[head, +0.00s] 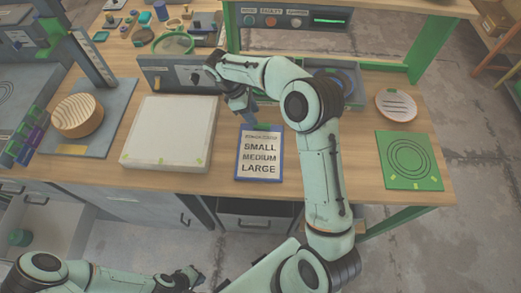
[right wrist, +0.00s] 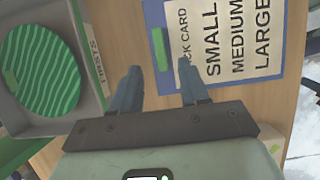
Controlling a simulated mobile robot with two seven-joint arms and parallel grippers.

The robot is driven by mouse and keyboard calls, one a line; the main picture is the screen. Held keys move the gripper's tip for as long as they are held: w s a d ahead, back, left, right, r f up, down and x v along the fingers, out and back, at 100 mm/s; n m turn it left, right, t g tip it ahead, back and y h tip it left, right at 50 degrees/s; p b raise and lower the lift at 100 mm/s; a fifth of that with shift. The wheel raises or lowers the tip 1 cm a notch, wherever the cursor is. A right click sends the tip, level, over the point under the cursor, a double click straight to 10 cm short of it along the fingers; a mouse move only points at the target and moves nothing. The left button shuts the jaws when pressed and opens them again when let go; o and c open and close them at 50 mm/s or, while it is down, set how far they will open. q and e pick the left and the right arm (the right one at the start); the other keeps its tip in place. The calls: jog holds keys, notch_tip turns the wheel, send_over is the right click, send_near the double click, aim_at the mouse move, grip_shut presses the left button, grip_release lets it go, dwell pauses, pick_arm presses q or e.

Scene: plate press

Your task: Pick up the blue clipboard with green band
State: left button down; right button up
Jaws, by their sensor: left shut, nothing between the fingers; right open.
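The blue clipboard (head: 238,167) lies flat near the table's front edge, with a white card reading SMALL, MEDIUM, LARGE. Its green band (right wrist: 160,48) shows at one end of the board in the right wrist view. My right gripper (head: 248,113) is at the clipboard's far end in the head view, partly hidden by its own arm. In the right wrist view its fingers (right wrist: 158,85) are apart with nothing between them, beside the band end; contact cannot be told. My left gripper (head: 192,275) is shut and empty, low in front of the table.
A white slab (head: 168,133) lies left of the clipboard, with a round wooden block (head: 78,115) further left. A green mat (head: 409,160) and a pale slotted disc (head: 397,105) lie right. A green striped disc (right wrist: 45,70) sits in a tray near my right gripper.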

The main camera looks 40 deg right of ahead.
aim_at(261, 124)
jog(key=shift+s+b+x, duration=0.2)
jog(key=shift+b+x, duration=0.1)
jog(key=shift+x, duration=2.4)
jog(key=shift+d+r, duration=0.1)
jog(key=shift+d, duration=0.05)
jog(key=shift+c, duration=0.3)
grip_shut()
